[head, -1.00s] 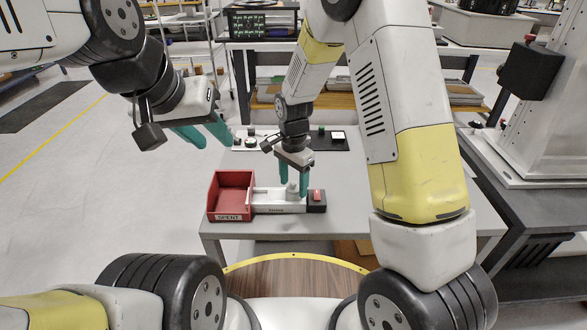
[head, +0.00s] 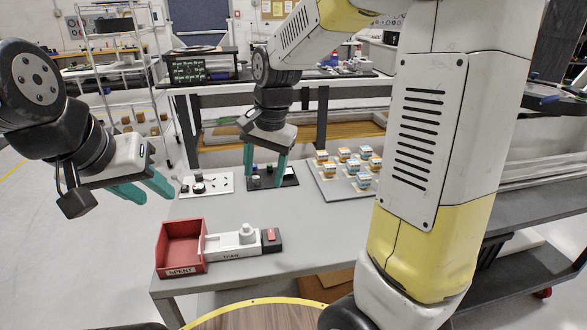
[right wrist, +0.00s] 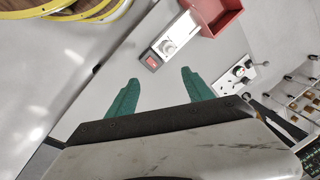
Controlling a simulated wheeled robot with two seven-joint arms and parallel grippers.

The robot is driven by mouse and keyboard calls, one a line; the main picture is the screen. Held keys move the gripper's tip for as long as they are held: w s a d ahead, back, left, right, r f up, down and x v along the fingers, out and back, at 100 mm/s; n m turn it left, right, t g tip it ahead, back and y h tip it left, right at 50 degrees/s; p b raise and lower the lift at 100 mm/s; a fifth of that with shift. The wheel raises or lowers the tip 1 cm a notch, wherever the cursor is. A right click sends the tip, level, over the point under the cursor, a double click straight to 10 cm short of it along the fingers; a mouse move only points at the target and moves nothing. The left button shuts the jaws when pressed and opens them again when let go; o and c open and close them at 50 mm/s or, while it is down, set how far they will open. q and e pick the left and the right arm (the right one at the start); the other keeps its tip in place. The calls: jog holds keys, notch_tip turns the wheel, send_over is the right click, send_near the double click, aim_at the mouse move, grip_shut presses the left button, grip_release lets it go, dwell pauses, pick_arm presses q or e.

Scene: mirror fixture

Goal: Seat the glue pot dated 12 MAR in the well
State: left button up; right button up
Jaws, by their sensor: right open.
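Several small glue pots (head: 345,170) with white, orange and blue bands stand on a grey tray at the back right of the table; their dates are too small to read. A white fixture (head: 218,250) sits at the table's front, with a pale round stepped piece (head: 247,232) on its right part. I cannot make out an empty well there. The fixture also shows in the right wrist view (right wrist: 183,30). My right gripper (head: 265,168) is open and empty, raised beyond the fixture, left of the pots. My left gripper (head: 145,188) is open and empty, left of the table.
A red bin marked SPENT (head: 164,250) adjoins the fixture's left end. A black block with a red switch (head: 271,240) is at its right end. A white plate with knobs (head: 222,180) and a black plate (head: 288,180) lie behind. The table's middle is clear.

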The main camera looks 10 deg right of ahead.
jog(key=s+d+r+n+t, duration=0.2)
jog(key=s+d+r+n, duration=0.1)
jog(key=s, duration=0.4)
jog(key=s+d+r+n+t, duration=0.2)
jog(key=s+d+r, duration=0.3)
jog(key=s, duration=0.3)
jog(key=shift+d+n+t+y, duration=0.2)
jog(key=shift+n+t+y, duration=0.1)
jog(key=shift+n, duration=0.6)
